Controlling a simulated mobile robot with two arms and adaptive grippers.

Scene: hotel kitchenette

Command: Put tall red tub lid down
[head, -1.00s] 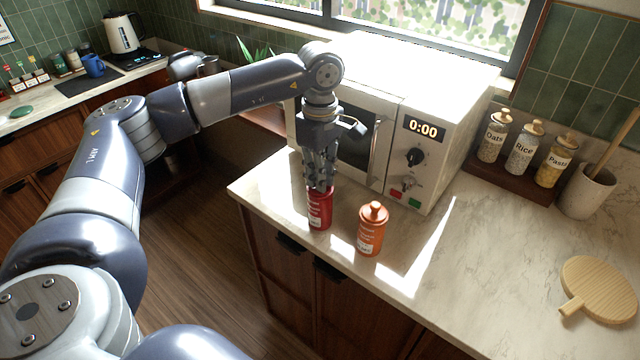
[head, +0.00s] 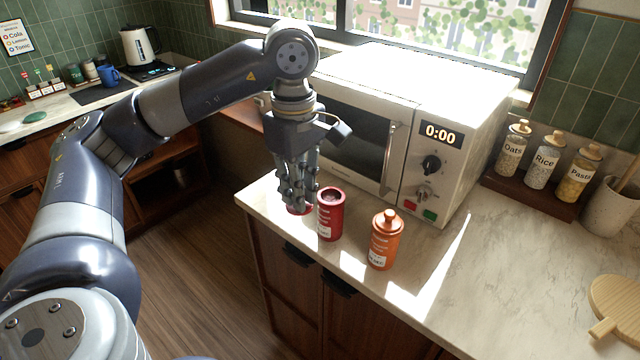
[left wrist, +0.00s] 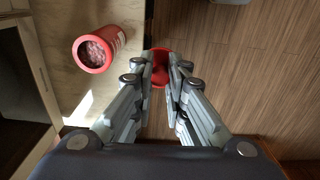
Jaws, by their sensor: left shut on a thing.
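The tall red tub (head: 330,216) stands upright and open on the counter. The left wrist view looks into its open top (left wrist: 95,49) and shows pinkish contents. My left gripper (head: 298,197) points down just left of the tub in the head view. It is shut on the red lid (head: 299,210), which also shows between the fingers in the left wrist view (left wrist: 160,68). The lid is near the counter's left edge; fingers hide part of it, and I cannot tell whether it touches the counter. My right gripper is not in view.
An orange lidded tub (head: 385,240) stands right of the red one. The white microwave (head: 425,150) is close behind. Labelled jars (head: 543,163) stand on a wooden tray, and a wooden board (head: 615,305) lies at the right. Counter in between is clear.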

